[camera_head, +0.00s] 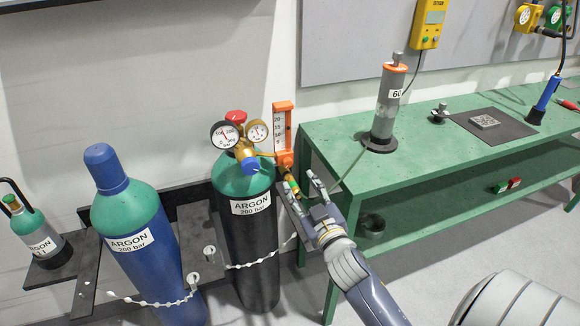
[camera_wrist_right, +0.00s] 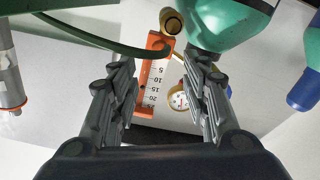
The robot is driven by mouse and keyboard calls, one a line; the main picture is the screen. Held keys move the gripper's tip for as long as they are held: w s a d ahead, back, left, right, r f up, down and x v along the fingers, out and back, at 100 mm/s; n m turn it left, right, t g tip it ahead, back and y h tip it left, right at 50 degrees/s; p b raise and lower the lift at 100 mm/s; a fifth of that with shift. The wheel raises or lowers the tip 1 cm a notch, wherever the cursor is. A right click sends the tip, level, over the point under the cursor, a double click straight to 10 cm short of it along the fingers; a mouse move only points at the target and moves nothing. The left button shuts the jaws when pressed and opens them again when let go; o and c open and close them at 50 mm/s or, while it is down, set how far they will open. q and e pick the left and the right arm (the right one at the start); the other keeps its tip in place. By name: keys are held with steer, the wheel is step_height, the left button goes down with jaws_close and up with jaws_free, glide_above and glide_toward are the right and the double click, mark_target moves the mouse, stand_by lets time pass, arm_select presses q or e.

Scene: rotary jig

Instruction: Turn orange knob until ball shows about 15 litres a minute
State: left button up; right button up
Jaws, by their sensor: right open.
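The flowmeter (camera_head: 283,125) has an orange frame and a white scale, and stands upright beside the regulator gauges. Its orange lower part, where the knob is, (camera_head: 286,160) shows just above my right gripper (camera_head: 301,182). My right gripper is open, with nothing seen between its fingers. The knob is hard to tell from the orange end of the frame. I cannot make out the ball. My left gripper is not in view.
The regulator gauges (camera_head: 224,134) sit on the black, green-topped argon cylinder (camera_head: 253,250). A blue cylinder (camera_head: 150,250) stands to its left. The green bench (camera_head: 330,150) is close on the right, with a grey tube marked 60 (camera_head: 386,105). A hose runs near the gripper.

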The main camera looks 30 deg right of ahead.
mark_target(289, 165)
steer(key=x, duration=0.9)
steer(key=shift+w+d+p, duration=0.15)
steer(key=shift+w+p, duration=0.05)
steer(key=shift+p, duration=0.2)
jaws_close()
